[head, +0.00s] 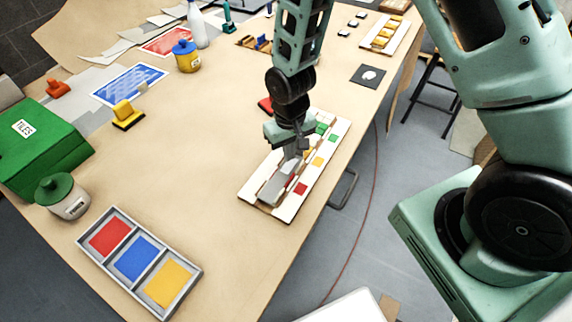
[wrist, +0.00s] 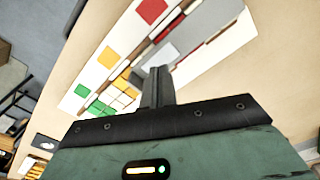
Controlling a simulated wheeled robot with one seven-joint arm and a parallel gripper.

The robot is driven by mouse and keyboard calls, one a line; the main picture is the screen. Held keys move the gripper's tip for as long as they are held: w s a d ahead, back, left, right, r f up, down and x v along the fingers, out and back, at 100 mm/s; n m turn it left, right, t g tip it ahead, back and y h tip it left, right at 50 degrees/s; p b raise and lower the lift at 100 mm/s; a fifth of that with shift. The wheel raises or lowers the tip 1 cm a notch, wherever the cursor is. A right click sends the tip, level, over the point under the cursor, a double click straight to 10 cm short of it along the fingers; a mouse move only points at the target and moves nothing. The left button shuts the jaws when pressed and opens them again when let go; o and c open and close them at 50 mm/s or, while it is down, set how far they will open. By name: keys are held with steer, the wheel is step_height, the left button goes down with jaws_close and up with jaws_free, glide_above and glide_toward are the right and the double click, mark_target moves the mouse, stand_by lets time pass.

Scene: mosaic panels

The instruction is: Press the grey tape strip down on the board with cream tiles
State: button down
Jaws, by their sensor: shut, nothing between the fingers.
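The board (head: 246,194) lies near the table's right edge, a long pale panel with red, orange and green squares along one side. The grey tape strip (head: 274,187) lies lengthwise over its near half. In the wrist view the strip (wrist: 212,28) runs from upper right towards my fingers. Cream and yellow tiles (wrist: 122,92) show on the board beside my fingers. My gripper (head: 292,153) is shut and empty, pointing down over the board at the strip's far end; it also shows in the wrist view (wrist: 158,72). I cannot tell whether the fingertips touch the strip.
A three-part tray (head: 190,293) of red, blue and yellow stands at the near left. A green tiles box (head: 38,150), a green-lidded jar (head: 63,197) and a yellow-handled block (head: 127,114) are further left. A dark card (head: 367,75) lies behind the board.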

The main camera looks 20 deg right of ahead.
mark_target(289, 165)
step_height(289, 165, up, 5)
steer(key=p, duration=0.3)
stand_by(0.7)
steer(key=s+a+r+n+b, duration=0.3)
steer(key=s+r+b, duration=0.1)
steer(key=s, duration=0.6)
steer(key=s+a+r+n+b, duration=0.3)
steer(key=s+r+b, duration=0.2)
steer(key=s, duration=0.5)
step_height(289, 165, up, 2)
steer(key=shift+a+r+n+y, duration=0.1)
steer(key=shift+a+n+y, duration=0.05)
steer(key=shift+n+y, duration=0.15)
